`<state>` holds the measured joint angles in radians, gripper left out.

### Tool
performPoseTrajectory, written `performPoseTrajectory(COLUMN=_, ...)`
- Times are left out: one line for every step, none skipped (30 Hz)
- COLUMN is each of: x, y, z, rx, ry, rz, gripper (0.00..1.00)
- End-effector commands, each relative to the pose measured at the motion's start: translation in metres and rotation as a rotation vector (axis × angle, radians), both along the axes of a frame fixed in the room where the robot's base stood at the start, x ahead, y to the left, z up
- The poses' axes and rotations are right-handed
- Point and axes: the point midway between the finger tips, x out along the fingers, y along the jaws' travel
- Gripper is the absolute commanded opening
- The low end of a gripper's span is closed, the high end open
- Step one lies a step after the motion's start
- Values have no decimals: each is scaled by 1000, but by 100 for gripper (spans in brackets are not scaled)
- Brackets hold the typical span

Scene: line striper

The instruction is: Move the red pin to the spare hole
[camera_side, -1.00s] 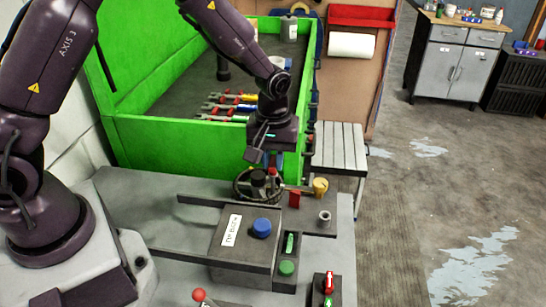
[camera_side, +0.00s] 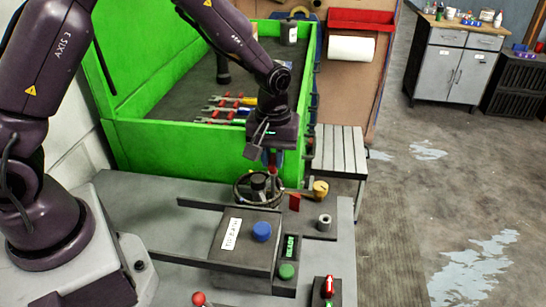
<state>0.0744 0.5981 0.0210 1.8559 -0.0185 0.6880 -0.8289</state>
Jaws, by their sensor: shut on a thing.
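My gripper (camera_side: 272,167) points down just above the dark handwheel (camera_side: 241,197) on the grey bench. It is shut on a small red part, mostly hidden by the fingers. I cannot tell whether this is the red pin or part of the wheel. A red tab (camera_side: 295,202) stands just right of the wheel. A red-topped piece (camera_side: 328,284) stands on a dark block at the lower right, with green beneath it. I cannot make out which opening is the spare hole. A grey hollow collar (camera_side: 324,222) stands right of the wheel.
A dark box (camera_side: 228,257) carries a blue button (camera_side: 261,231), beside a green READY display (camera_side: 290,247) and green button (camera_side: 287,271). A yellow knob (camera_side: 320,188) stands right of the wheel. The green bin (camera_side: 180,145) rises close behind.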

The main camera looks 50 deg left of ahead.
Motion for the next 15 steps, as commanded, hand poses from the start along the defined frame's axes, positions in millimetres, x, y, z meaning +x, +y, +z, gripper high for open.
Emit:
performPoseTrajectory(x=0, y=0, z=2, rx=0, ry=-1, rz=0, gripper=0)
performPoseTrajectory(x=0, y=0, z=4, rx=0, ry=-1, rz=0, gripper=0)
performPoseTrajectory(x=0, y=0, z=6, rx=0, ry=-1, rz=0, gripper=0)
performPoseTrajectory(x=0, y=0, z=7, rx=0, ry=-1, rz=0, gripper=0)
performPoseTrajectory(x=1, y=0, z=9, rx=0, ry=-3, rz=0, gripper=0)
performPoseTrajectory(x=1, y=0, z=11, rx=0, ry=-3, rz=0, gripper=0)
performPoseTrajectory(x=1, y=0, z=12, rx=0, ry=-3, rz=0, gripper=0)
performPoseTrajectory(x=1, y=0, z=14, rx=0, ry=-3, rz=0, gripper=0)
performPoseTrajectory(x=0, y=0, z=16, rx=0, ry=-1, rz=0, gripper=0)
performPoseTrajectory(x=0, y=0, z=17, rx=0, ry=-1, rz=0, gripper=0)
performPoseTrajectory(x=0, y=0, z=19, rx=0, ry=-1, rz=0, gripper=0)
performPoseTrajectory(x=0, y=0, z=21, rx=-1, ry=-2, rz=0, gripper=0)
performPoseTrajectory(x=0, y=0, z=23, rx=0, ry=-3, rz=0, gripper=0)
performPoseTrajectory(x=0, y=0, z=24, rx=0, ry=-3, rz=0, gripper=0)
performPoseTrajectory(x=0, y=0, z=26, rx=0, ry=-3, rz=0, gripper=0)
